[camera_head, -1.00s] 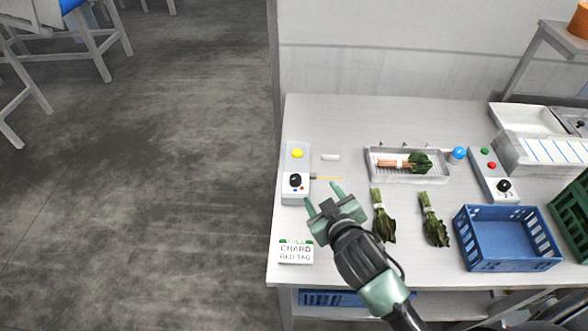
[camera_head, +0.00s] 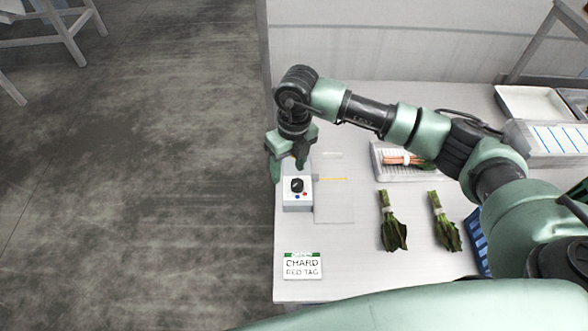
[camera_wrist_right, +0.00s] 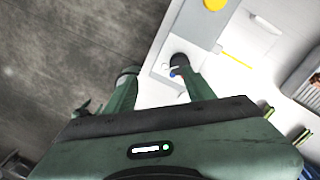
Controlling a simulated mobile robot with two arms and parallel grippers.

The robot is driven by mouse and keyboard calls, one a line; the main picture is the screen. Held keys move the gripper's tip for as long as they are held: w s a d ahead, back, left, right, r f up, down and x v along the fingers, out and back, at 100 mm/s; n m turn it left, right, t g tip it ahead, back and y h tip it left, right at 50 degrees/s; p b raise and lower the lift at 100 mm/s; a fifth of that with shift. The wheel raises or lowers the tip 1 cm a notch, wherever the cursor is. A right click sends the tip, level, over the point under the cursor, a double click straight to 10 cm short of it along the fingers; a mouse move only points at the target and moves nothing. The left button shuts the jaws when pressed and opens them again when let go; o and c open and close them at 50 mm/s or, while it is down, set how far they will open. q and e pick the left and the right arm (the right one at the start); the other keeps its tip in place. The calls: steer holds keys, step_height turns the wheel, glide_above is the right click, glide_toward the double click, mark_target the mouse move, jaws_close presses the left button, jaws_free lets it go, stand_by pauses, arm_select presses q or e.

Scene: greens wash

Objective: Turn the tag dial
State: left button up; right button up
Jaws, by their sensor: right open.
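The tag dial is a black knob (camera_head: 297,185) on a light control box (camera_head: 299,205) at the table's left edge, with small blue and red dots beside it. The knob also shows in the wrist view (camera_wrist_right: 179,60), close to the tip of one finger. My right gripper (camera_head: 288,168) is open, pointing down over the back part of the box. Its fingers (camera_wrist_right: 160,78) are apart with nothing held between them. In the wrist view, the box's yellow button (camera_wrist_right: 214,4) shows; the gripper hides it in the head view. My left gripper is not in view.
A white card reading "CHARD RED TAG" (camera_head: 302,267) lies in front of the box. Two leafy bunches (camera_head: 392,221) (camera_head: 445,222) lie to the right. A tray (camera_head: 385,169) with a bunch and a blue crate (camera_head: 476,240) are partly behind my arm.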

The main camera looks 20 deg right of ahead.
mark_target(297, 182)
steer(key=shift+w+d+r+h, duration=0.1)
steer(key=shift+w+d+h, duration=0.15)
steer(key=shift+d, duration=0.3)
steer(key=shift+w+d+r+h, duration=0.1)
steer(key=shift+d+h, duration=0.15)
steer(key=shift+d, duration=0.3)
steer(key=shift+s+d, duration=0.1)
steer(key=shift+d, duration=0.15)
step_height(297, 182, down, 6)
steer(key=p, duration=0.2)
steer(key=shift+s+a+p, duration=0.1)
steer(key=shift+p, duration=0.2)
steer(key=shift+f, duration=0.75)
jaws_close()
